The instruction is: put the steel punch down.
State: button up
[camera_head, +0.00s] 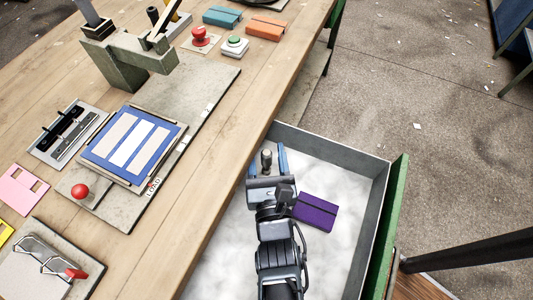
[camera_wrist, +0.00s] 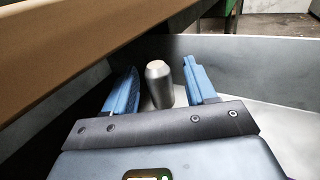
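The steel punch (camera_head: 266,159) is a short grey metal cylinder with a narrowed top, standing about upright inside the drawer. It also shows in the wrist view (camera_wrist: 159,86). My gripper (camera_head: 267,158) reaches down into the drawer, with its two blue fingers one on each side of the punch. In the wrist view my gripper (camera_wrist: 163,88) shows a gap between each finger and the punch, so it is open and not holding it. The lower end of the punch is hidden behind my gripper body.
The open drawer (camera_head: 378,180) has grey walls and a pale lining. A purple case (camera_head: 315,212) lies in it, right of my gripper. The wooden bench (camera_head: 215,150) edges it on the left and bears a blue-framed plate (camera_head: 110,132) and a press (camera_head: 115,62).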

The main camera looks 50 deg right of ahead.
aim_at(267, 162)
jog(key=shift+r, duration=0.25)
jog(key=v, duration=0.7)
jog(key=shift+f+b, duration=0.15)
jog(key=shift+b, duration=0.15)
jog(key=shift+s+a, duration=0.15)
jog(key=shift+s, duration=0.1)
